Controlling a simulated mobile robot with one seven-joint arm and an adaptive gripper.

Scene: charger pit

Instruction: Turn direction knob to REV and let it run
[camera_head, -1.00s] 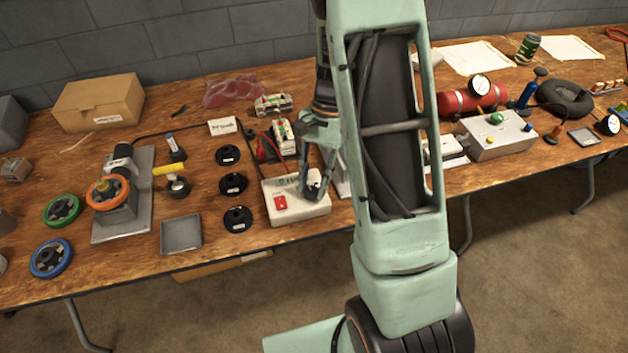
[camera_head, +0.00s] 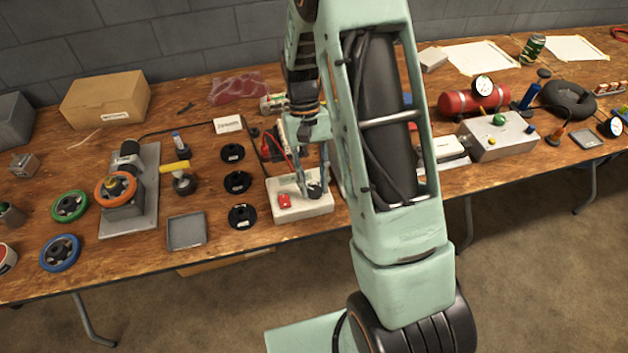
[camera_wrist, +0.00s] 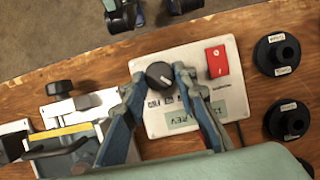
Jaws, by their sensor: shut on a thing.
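The white control box (camera_head: 289,214) stands at the table's front edge. It has a red rocker switch (camera_head: 284,201) and a round black knob (camera_head: 314,188). In the wrist view the black knob (camera_wrist: 159,75) shows a short white pointer mark towards its lower right. My gripper (camera_wrist: 160,77) has one finger on each side of the knob and is shut on it. A greenish display (camera_wrist: 180,118) lies between the fingers; its lettering seems to include "REV". In the head view my gripper (camera_head: 312,187) is over the box's right part and covers the display.
Several black discs (camera_head: 237,182) lie left of the box. A motor on a metal plate (camera_head: 148,205) with an orange wheel (camera_head: 116,188) stands further left. A grey tray (camera_head: 187,231) lies at the front edge. A clamp-like device (camera_wrist: 68,135) is close beside the left finger.

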